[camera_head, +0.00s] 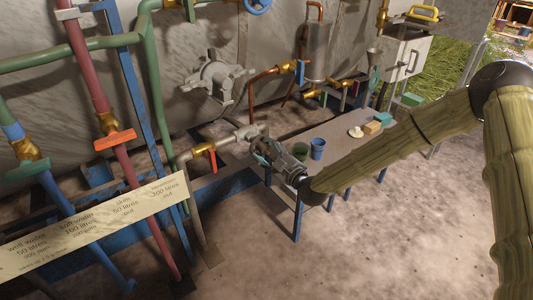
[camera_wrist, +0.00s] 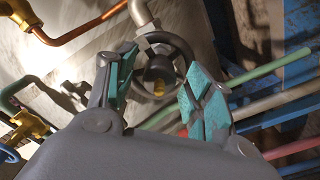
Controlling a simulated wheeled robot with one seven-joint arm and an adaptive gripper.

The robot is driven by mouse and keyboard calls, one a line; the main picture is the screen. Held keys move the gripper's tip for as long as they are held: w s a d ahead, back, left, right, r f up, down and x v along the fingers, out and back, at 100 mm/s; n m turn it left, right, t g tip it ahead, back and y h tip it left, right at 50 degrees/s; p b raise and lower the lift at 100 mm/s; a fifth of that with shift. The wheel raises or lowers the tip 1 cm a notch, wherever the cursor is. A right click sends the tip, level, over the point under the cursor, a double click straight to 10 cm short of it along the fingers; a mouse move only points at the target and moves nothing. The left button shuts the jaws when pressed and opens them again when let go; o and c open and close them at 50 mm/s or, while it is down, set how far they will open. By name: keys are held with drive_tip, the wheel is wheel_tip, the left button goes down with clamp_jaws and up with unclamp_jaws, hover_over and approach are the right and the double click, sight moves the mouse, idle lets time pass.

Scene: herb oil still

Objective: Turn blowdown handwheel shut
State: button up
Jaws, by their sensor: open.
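In the wrist view a dark grey round handwheel (camera_wrist: 182,47) with a hub in its middle sits on the end of a pale pipe fitting. My gripper (camera_wrist: 160,72) is open, its teal pads on the left and right of the wheel. Parts of the rim are hidden behind the fingers, and I cannot tell whether the pads touch it. In the head view my gripper (camera_head: 262,150) is at the end of the pale pipe (camera_head: 225,143), above the blue-legged bench. There the wheel is mostly hidden by the gripper.
An orange-red lever (camera_head: 211,159) hangs on the pipe left of my gripper. The bench (camera_head: 335,143) carries a blue cup (camera_head: 318,148), a green cup (camera_head: 300,150) and small blocks. A blue handwheel (camera_head: 257,4) is at the top. Bare ground lies in front.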

drive_tip(key=shift+w+a, duration=0.1)
drive_tip(key=shift+c, duration=0.2)
drive_tip(key=c, duration=1)
